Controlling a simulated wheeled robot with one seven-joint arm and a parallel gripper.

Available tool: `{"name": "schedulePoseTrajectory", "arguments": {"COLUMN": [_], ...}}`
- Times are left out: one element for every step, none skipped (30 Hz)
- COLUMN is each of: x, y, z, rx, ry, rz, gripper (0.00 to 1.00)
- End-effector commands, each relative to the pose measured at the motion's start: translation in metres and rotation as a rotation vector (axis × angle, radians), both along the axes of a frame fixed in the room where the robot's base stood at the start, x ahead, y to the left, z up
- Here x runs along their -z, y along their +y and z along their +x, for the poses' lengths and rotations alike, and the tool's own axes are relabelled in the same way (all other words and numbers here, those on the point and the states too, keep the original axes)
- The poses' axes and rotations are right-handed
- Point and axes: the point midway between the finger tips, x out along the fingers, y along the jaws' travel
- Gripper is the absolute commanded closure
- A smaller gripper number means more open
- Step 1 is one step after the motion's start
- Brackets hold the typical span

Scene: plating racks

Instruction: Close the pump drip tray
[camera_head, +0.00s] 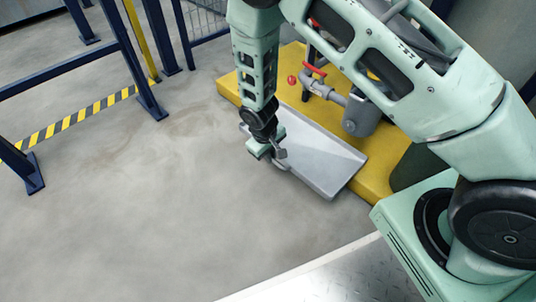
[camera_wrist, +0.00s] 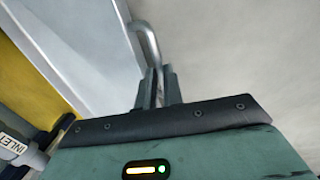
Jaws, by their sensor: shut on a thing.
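The pump drip tray (camera_head: 322,160) is a shallow grey metal tray that sticks out from the yellow pump base (camera_head: 378,178) over the floor. In the wrist view the tray (camera_wrist: 85,55) fills the upper left, with a curved grey bar handle (camera_wrist: 148,42) on its front edge. My gripper (camera_head: 272,153) is at the tray's front edge in the head view. In the wrist view my gripper (camera_wrist: 159,85) has its fingers close together at the near end of the handle, shut on it. Part of the handle is hidden by the fingers.
A pipe with a red-handled valve (camera_head: 315,72) and a grey cylinder (camera_head: 360,115) stand on the yellow base. Blue posts (camera_head: 130,55) and a yellow-black floor stripe (camera_head: 75,118) are at the left. The concrete floor (camera_head: 150,210) in front of the tray is clear.

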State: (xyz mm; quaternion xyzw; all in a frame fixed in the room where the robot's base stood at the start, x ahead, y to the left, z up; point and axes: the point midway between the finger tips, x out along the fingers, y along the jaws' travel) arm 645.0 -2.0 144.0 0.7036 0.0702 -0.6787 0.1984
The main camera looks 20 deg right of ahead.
Motion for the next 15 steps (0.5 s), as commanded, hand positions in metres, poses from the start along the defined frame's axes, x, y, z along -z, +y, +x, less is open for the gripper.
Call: {"name": "schedulePoseTrajectory", "arguments": {"x": [-0.003,-0.004,-0.005,-0.005,-0.006,-0.006,-0.006,-0.006,-0.005,-0.005,-0.005,-0.005,-0.004,-0.004,-0.004], "y": [-0.009,-0.014,-0.022,-0.028,-0.035,-0.044,-0.051,-0.058,-0.067,-0.075,-0.081,-0.090,-0.096,-0.102,-0.109], "z": [0.003,0.005,0.008,0.010,0.013,0.016,0.019,0.022,0.026,0.029,0.032,0.036,0.038,0.041,0.044], "rx": [0.005,0.005,0.007,0.007,0.008,0.008,0.009,0.008,0.007,0.008,0.008,0.007,0.008,0.006,0.006], "ry": [0.001,0.001,0.001,0.001,0.001,0.001,0.002,0.001,0.000,0.001,0.000,0.001,0.001,0.000,0.001], "rz": [-0.001,-0.001,-0.002,-0.002,-0.001,-0.001,-0.002,-0.001,-0.001,-0.001,0.000,0.000,-0.001,0.000,0.000], "gripper": [1.00,1.00,1.00,1.00,1.00,1.00,1.00,1.00,1.00,1.00,1.00,1.00,1.00,1.00,1.00]}}
